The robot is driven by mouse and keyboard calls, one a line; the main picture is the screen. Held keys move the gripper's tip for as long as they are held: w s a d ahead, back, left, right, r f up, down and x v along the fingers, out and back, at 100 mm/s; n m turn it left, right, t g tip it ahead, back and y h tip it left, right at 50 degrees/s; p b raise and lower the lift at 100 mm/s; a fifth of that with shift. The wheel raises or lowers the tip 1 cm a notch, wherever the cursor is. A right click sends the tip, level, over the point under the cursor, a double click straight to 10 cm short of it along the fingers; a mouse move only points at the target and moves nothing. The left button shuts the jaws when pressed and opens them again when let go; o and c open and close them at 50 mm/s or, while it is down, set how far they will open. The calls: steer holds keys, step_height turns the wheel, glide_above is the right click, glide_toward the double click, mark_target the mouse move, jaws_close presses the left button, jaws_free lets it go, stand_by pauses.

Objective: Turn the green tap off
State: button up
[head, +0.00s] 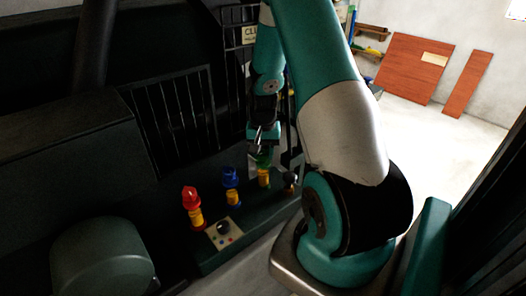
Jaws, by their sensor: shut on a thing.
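The green tap (264,160) stands on a yellow base (263,178) in a row of taps on a dark bench. My gripper (262,158) reaches down over it from above and is shut on its green top. The fingers and the arm hide much of the green part, so I cannot tell which way its handle points.
A blue tap (231,178) and a red tap (191,198) stand to the left on yellow bases. A small panel with a dark knob (223,228) lies in front. A dark grille (175,110) rises behind. Pale open floor (425,135) lies to the right.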

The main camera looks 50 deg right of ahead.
mark_target(263, 152)
steer(key=shift+m, duration=0.5)
steer(key=o, duration=0.9)
steer(key=shift+r, duration=0.1)
step_height(263, 152, up, 17)
steer(key=shift+r+b, duration=0.15)
steer(key=shift+b, duration=0.65)
steer(key=w+a+r+n, duration=0.2)
steer(key=a+n, duration=0.3)
steer(key=a, duration=0.8)
steer(key=s+a+r+n+y, duration=0.1)
steer(key=s+a+n, duration=0.3)
steer(key=a, duration=0.4)
steer(key=s+a+n+y, duration=0.1)
steer(key=s+a+n, duration=0.4)
steer(key=s+a, duration=0.2)
steer(key=s+a+r+n+y, duration=0.1)
steer(key=s+a+n, duration=0.4)
steer(key=a, duration=0.5)
steer(key=shift+s+a+r+y, duration=0.3)
steer(key=shift+s+y, duration=0.2)
steer(key=shift+y, duration=0.1)
